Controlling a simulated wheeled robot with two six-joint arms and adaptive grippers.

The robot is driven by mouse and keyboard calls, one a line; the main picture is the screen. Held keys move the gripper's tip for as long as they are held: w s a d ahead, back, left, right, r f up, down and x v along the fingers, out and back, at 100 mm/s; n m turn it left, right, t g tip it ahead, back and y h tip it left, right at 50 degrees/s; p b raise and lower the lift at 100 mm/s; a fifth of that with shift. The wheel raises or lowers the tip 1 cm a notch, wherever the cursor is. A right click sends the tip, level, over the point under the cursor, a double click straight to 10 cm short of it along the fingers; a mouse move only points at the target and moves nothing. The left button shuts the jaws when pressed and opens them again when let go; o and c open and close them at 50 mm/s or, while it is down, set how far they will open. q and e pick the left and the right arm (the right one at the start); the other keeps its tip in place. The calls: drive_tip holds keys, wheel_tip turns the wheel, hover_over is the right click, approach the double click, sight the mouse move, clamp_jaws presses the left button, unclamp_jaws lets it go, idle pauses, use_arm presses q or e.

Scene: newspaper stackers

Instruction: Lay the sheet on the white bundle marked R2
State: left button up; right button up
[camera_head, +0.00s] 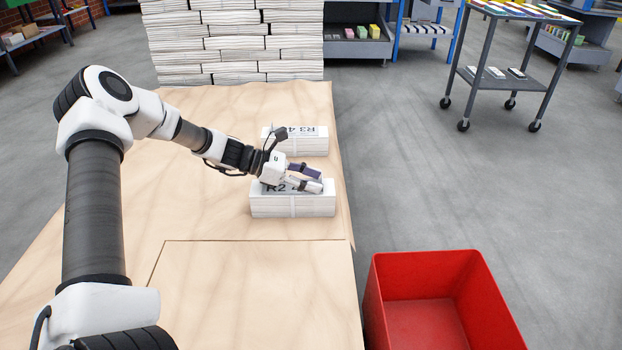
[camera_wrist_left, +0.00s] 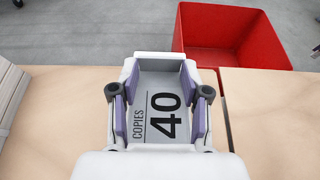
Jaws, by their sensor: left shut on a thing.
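The white bundle marked R2 (camera_head: 275,209) lies on the wooden table, near its right edge. My left gripper (camera_head: 305,178) is over the right part of this bundle, pointing down. In the left wrist view the sheet (camera_wrist_left: 153,78), reading "40 COPIES", spans between the purple finger pads of my left gripper (camera_wrist_left: 163,112), which is shut on it. The gripper hides part of the bundle's top. My right gripper is not in view.
A second white bundle (camera_head: 309,147), marked R3, lies just behind. Tall stacks of white bundles (camera_head: 235,45) stand at the table's far end. A red bin (camera_head: 425,265) stands right of the table (camera_head: 250,290), whose front part is clear. A grey cart (camera_head: 500,72) stands farther right.

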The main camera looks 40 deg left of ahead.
sight(283, 186)
use_arm(q)
drive_tip(key=o, duration=1)
drive_tip(key=shift+c, duration=0.2)
drive_tip(key=v, duration=0.6)
drive_tip(key=shift+s+a+r, duration=0.1)
drive_tip(key=shift+a+r, duration=0.05)
drive_tip(key=shift+r, duration=0.05)
drive_tip(key=shift+s+a, duration=0.3)
drive_tip(key=shift+a, duration=0.05)
